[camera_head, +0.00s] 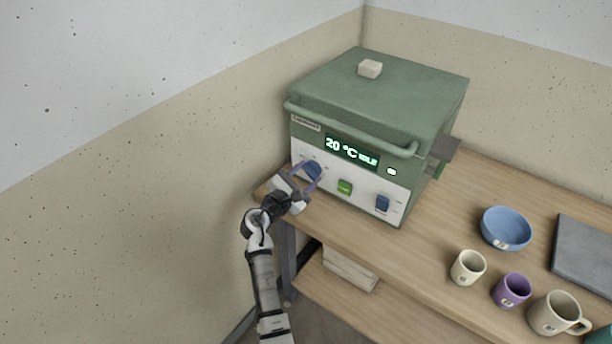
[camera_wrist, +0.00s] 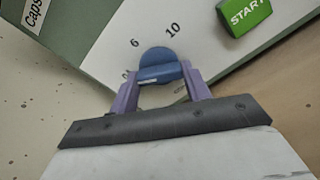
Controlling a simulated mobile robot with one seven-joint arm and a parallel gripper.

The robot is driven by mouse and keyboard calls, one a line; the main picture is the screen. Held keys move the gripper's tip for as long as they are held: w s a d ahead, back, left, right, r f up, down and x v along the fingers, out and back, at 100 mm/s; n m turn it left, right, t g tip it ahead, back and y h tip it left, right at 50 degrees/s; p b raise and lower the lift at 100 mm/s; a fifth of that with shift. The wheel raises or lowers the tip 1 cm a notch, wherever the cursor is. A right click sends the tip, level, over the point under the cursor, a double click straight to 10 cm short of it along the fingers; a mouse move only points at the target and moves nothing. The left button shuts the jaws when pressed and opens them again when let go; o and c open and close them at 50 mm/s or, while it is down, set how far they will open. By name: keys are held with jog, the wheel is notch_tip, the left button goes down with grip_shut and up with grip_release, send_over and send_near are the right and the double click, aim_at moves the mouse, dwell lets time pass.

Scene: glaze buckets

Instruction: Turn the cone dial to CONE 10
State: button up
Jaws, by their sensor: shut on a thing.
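The blue cone dial (camera_wrist: 160,60) is on the white front panel of the green kiln (camera_head: 385,95). In the wrist view the marks 6 and 10 stand beyond the dial's upper edge, with another mark partly hidden at its left. The dial's raised grip bar lies across the picture between my fingers; I cannot tell which mark it points at. My gripper (camera_wrist: 161,76) is shut on the dial, one purple finger on each side. In the head view my gripper (camera_head: 307,179) reaches the dial (camera_head: 313,169) at the panel's left end.
A green START button (camera_head: 345,187) and a blue switch (camera_head: 382,203) are right of the dial. The display (camera_head: 352,152) reads 20 °C IDLE. A pale block (camera_head: 370,68) lies on the lid. A blue bowl (camera_head: 506,228) and several cups stand on the wooden table (camera_head: 440,240).

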jog(key=shift+f, duration=0.1)
jog(key=m+b, duration=0.5)
jog(key=shift+f+m, duration=0.1)
jog(key=shift+m, duration=0.2)
jog(key=m+b, duration=1.2)
jog(key=shift+m+b, duration=0.3)
jog(key=shift+b, duration=0.1)
jog(key=m+b, duration=0.3)
jog(key=m, duration=0.1)
jog(key=shift+r+b, duration=0.2)
jog(key=shift+b, duration=0.15)
jog(key=shift+r+m+b, duration=0.1)
jog(key=shift+m+b, duration=0.55)
jog(key=shift+m, duration=0.05)
jog(key=shift+r, duration=0.1)
jog(key=o, duration=1)
